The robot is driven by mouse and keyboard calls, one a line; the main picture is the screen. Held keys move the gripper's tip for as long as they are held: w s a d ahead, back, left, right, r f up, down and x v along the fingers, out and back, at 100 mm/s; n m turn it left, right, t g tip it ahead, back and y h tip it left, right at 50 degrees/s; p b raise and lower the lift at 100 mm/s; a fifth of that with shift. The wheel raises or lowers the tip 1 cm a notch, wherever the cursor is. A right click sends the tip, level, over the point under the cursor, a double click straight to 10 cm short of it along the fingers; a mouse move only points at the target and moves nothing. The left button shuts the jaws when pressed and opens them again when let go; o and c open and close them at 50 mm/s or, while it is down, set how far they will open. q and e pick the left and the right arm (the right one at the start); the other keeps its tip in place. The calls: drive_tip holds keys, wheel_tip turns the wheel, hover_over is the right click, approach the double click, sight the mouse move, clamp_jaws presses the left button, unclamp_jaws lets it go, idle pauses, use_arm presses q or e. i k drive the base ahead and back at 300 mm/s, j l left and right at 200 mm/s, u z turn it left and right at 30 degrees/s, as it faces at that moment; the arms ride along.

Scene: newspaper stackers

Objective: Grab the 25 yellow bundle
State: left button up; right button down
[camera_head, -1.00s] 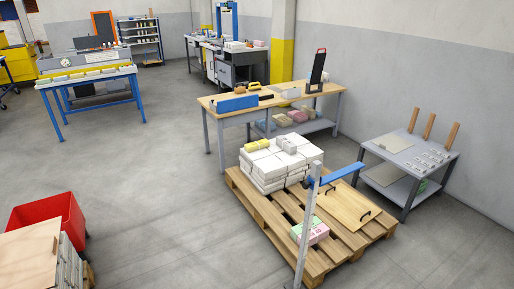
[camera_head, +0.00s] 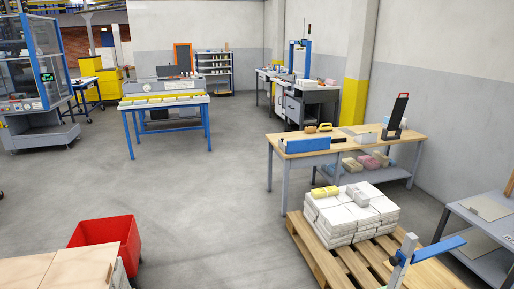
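A small yellow bundle (camera_head: 325,192) lies on top of the left back part of a stack of white bundles (camera_head: 345,218). The stack stands on a wooden pallet (camera_head: 320,259) at the lower right. A small grey bundle (camera_head: 357,195) lies beside the yellow one on the same stack. Any number on the yellow bundle is too small to read. Neither of my grippers shows in the head view.
A wooden workbench (camera_head: 395,147) stands behind the pallet. A blue-armed post (camera_head: 402,262) rises at the pallet's front. A red bin (camera_head: 108,240) and a wooden-topped unit (camera_head: 60,270) are at the lower left. The grey floor between is clear.

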sight(332, 191)
drive_tip(key=i+j+u, duration=0.15)
drive_tip(key=i, duration=0.75)
drive_tip(key=i+j+u, duration=0.15)
drive_tip(key=i, duration=0.75)
drive_tip(key=i+z, duration=0.45)
drive_tip(key=i+j+z, duration=0.2)
drive_tip(key=z, duration=0.25)
drive_tip(key=i+j+z, duration=0.25)
drive_tip(key=z, duration=0.2)
drive_tip(key=i+j+z, duration=0.2)
drive_tip(key=j+z, duration=0.2)
drive_tip(key=i+j+z, duration=0.15)
drive_tip(key=j+z, duration=0.2)
drive_tip(key=i+j+z, duration=0.1)
drive_tip(key=j+z, duration=0.25)
drive_tip(key=j, duration=0.25)
drive_tip(key=j+z, duration=0.35)
drive_tip(key=i+j, duration=0.05)
drive_tip(key=j, duration=0.1)
